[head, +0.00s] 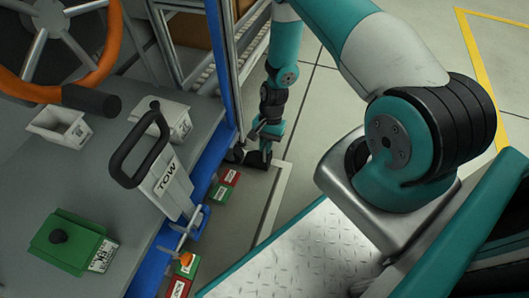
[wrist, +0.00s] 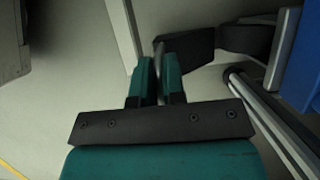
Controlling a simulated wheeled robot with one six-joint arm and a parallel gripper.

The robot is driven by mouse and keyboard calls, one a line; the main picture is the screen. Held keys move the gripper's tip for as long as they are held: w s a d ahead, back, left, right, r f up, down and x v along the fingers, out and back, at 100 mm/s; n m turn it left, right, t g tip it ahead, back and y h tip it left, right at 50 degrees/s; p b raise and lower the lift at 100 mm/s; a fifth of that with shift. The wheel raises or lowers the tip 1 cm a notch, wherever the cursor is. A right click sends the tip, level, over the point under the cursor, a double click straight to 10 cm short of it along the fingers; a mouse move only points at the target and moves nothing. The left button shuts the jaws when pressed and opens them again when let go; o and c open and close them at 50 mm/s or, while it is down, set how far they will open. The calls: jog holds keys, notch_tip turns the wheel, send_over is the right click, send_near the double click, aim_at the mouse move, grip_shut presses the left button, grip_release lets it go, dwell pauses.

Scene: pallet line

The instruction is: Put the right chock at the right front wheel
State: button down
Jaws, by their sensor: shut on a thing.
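The right chock (head: 258,159) is a black block at floor level beside the foot of the blue post. My gripper (head: 264,139) reaches down above it and is shut on it. In the wrist view my gripper (wrist: 158,68) has its teal fingers closed around a thin grey upright part, with the dark chock body (wrist: 186,48) just beyond and to the right. A dark rounded shape (wrist: 245,39), probably the right front wheel, lies close to the chock's right. I cannot tell whether they touch. The wheel is mostly hidden in the head view.
The blue post (head: 230,70) and grey cart deck (head: 60,190) stand left of my gripper. A TOW handle (head: 165,180) rises from the deck's edge. Open floor (head: 320,120) is to the right.

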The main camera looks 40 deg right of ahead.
jog(key=shift+s+a+f+b, duration=0.35)
jog(key=shift+a+f+b, duration=0.25)
jog(key=shift+f+b, duration=0.15)
jog(key=shift+f, duration=0.15)
jog(key=c, duration=1.2)
grip_release()
jog(key=p+v, duration=0.6)
jog(key=v, duration=0.6)
jog(key=shift+s, duration=0.1)
